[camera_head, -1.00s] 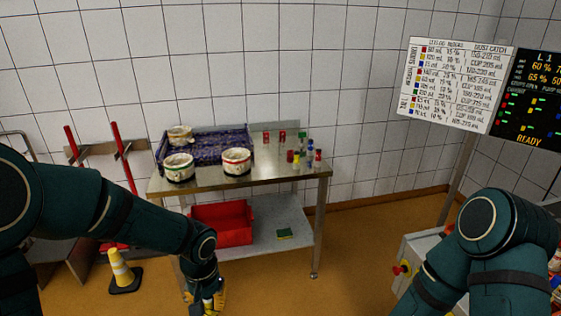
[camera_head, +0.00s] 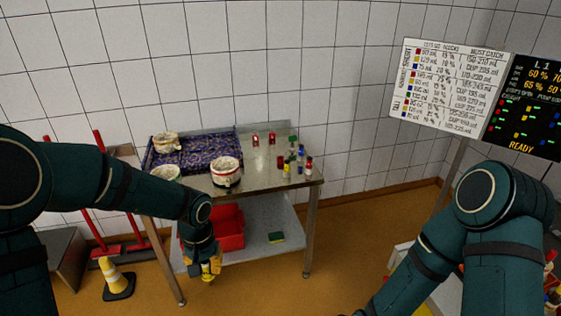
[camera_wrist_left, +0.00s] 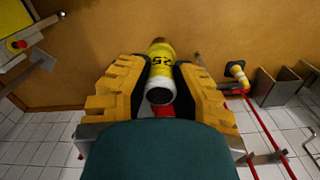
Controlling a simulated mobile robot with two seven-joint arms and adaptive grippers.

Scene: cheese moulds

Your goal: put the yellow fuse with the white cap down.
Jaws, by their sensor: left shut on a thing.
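A yellow fuse (camera_wrist_left: 161,72) with dark figures on its side and a white end shows in the left wrist view. It sits between the two yellow-padded fingers of my left gripper (camera_wrist_left: 160,80), which is shut on it. In the head view my left gripper (camera_head: 209,268) hangs in front of the steel table (camera_head: 262,190), below its top, near the red bin on the lower shelf. The fuse is mostly hidden there. My right gripper is out of view; only its arm shows at the right.
The tabletop holds a blue speckled tray (camera_head: 205,150), white moulds (camera_head: 226,172) and several small coloured bottles (camera_head: 287,168) at its right. A red bin (camera_head: 230,226) and a green sponge (camera_head: 276,237) lie on the lower shelf. A yellow-and-white cone (camera_head: 115,276) stands on the floor at left.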

